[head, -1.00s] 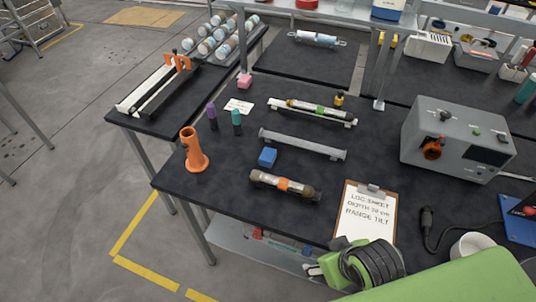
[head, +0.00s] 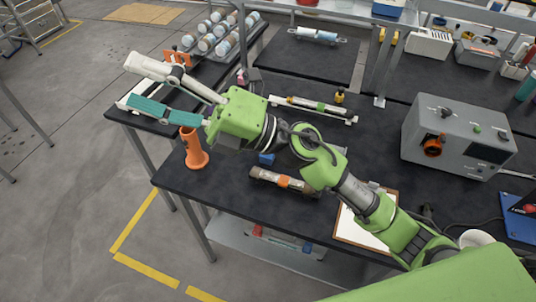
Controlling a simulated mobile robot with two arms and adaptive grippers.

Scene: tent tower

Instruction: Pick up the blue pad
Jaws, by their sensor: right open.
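The blue pad (head: 265,159), a small blue block, lies on the black bench top just behind the brown tube with an orange band. My right arm crosses over it and hides most of it; only a small part shows. My right gripper (head: 136,84) is open and empty, its fingers spread. It is in the air at the upper left, past the blue pad, in front of the left rack area as seen here. My left gripper is not in view.
An orange holder (head: 194,150) stands upright at the bench's left edge, below my right gripper in the picture. The brown tube (head: 283,181) lies near the front edge. A grey instrument box (head: 459,135) and a clipboard (head: 356,232) are at right.

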